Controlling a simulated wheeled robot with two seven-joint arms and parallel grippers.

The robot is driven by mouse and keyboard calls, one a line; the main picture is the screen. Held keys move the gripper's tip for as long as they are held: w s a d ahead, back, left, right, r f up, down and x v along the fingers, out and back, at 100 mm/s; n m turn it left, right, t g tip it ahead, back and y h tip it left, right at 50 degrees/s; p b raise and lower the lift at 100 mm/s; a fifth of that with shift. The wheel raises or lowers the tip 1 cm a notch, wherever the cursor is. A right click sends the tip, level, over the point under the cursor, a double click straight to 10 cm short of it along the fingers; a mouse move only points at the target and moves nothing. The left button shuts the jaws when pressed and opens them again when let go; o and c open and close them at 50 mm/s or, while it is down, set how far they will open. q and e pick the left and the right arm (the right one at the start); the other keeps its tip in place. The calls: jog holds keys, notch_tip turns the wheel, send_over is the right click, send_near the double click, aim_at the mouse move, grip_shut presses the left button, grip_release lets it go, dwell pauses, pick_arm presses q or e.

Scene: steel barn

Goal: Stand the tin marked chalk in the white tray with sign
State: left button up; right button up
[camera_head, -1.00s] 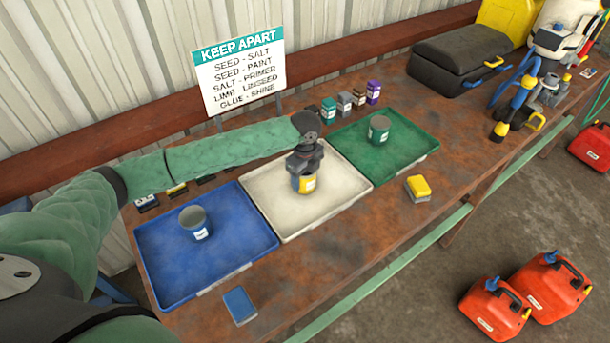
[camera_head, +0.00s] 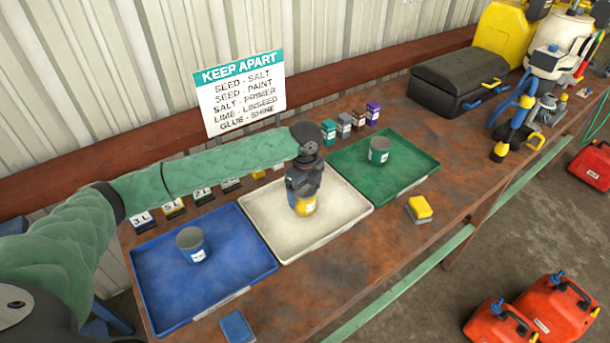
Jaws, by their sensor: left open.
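The white tray (camera_head: 334,215) lies on the rusty bench between a blue tray and a green tray. One tin with a yellow band (camera_head: 305,204) stands upright in it, its upper part largely hidden by my left gripper (camera_head: 302,195). That gripper is open, pointing down right at the tin's top; any contact is hidden. The tin's marking is too small to read. The sign (camera_head: 240,92) headed KEEP APART stands behind the trays; chalk is not among its listed names. My right gripper is not in view.
A blue-labelled tin (camera_head: 193,250) stands in the blue tray (camera_head: 164,300), a green tin (camera_head: 379,152) in the green tray (camera_head: 410,168). Several small containers (camera_head: 344,125) line the back. A sponge (camera_head: 420,208) and a blue block (camera_head: 236,327) lie in front.

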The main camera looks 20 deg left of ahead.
pick_arm(q)
notch_tip(320, 180, up, 9)
jog(key=b, duration=0.2)
jog(key=shift+f+b, duration=0.1)
jog(key=shift+b, duration=0.25)
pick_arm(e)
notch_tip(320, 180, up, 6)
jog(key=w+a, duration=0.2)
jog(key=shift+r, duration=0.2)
pick_arm(q)
jog(key=shift+f, duration=0.1)
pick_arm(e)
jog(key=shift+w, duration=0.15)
